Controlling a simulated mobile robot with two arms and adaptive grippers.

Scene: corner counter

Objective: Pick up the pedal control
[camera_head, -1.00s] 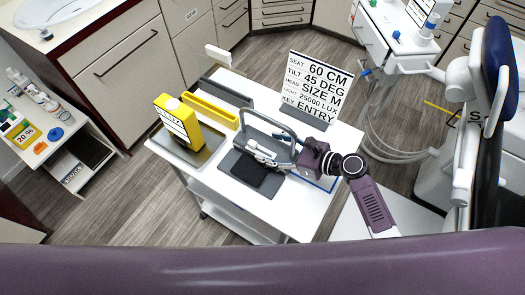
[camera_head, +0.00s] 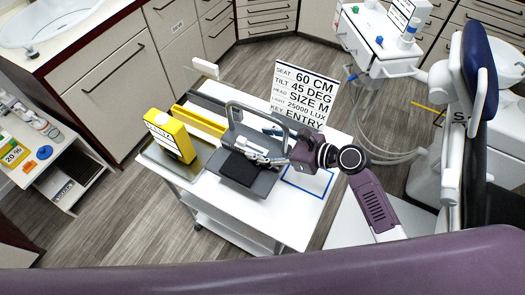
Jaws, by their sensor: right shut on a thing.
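The pedal control (camera_head: 222,163) is a grey base with a black pad and a tall grey hoop handle. It is over the white trolley top, and a blue outlined rectangle (camera_head: 308,187) on the trolley shows to its right. My right gripper (camera_head: 264,157) reaches in from the right, and its silver fingers are shut on the pedal control near the lower part of the hoop. The exact contact is small and partly hidden. The base looks slightly raised, but I cannot tell the gap beneath it. My left gripper is not in view.
A yellow box (camera_head: 168,135) stands on a tray at the trolley's left. A yellow strip (camera_head: 200,121) and a white sign (camera_head: 305,92) stand behind the pedal control. A side shelf (camera_head: 57,170) is at left, and the dental chair and its unit are at right.

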